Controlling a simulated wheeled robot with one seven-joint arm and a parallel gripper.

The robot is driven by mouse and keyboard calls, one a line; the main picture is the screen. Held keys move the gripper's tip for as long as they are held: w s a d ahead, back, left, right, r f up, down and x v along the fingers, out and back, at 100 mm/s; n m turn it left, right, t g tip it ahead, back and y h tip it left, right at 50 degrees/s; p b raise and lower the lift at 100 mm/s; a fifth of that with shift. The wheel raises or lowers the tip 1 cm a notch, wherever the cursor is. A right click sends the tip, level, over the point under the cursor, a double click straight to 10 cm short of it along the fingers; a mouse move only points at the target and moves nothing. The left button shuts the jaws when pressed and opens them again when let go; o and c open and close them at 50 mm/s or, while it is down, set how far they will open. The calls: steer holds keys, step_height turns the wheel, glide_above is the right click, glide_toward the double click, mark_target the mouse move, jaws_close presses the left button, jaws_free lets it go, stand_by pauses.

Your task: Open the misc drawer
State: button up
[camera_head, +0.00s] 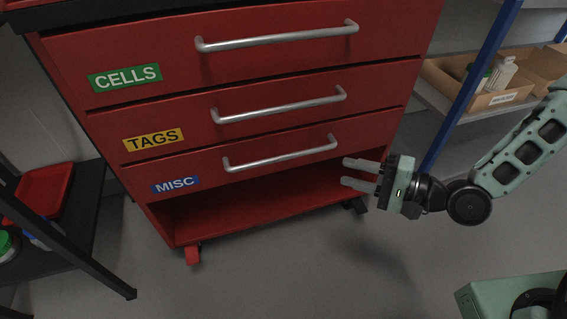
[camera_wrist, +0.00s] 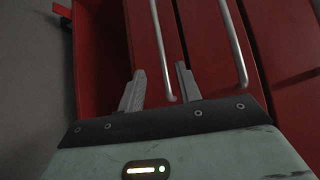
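The misc drawer (camera_head: 230,158) is the lowest drawer of a red cabinet. It has a blue MISC label (camera_head: 175,185) and a long silver bar handle (camera_head: 280,158). Its front looks flush with the drawers above it. My gripper (camera_head: 353,173) is at the right of this handle, with its fingers pointing left and apart. In the wrist view my gripper (camera_wrist: 160,90) is open, with nothing between its fingertips. A silver bar handle (camera_wrist: 161,50) runs up from near the fingertips there. I cannot tell whether a finger touches it.
Above are the yellow-labelled TAGS drawer (camera_head: 153,140) and the green-labelled CELLS drawer (camera_head: 125,77). An open red bay lies below the misc drawer. A shelf with a cardboard box (camera_head: 480,88) stands right. A dark rack with a red bin (camera_head: 46,190) stands left. Floor in front is clear.

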mark_target(289, 158)
steer(key=shift+b+x, duration=2.6)
steer(key=shift+x, duration=5.4)
steer(key=shift+c, duration=0.3)
steer(key=shift+r, duration=0.1)
jaws_close()
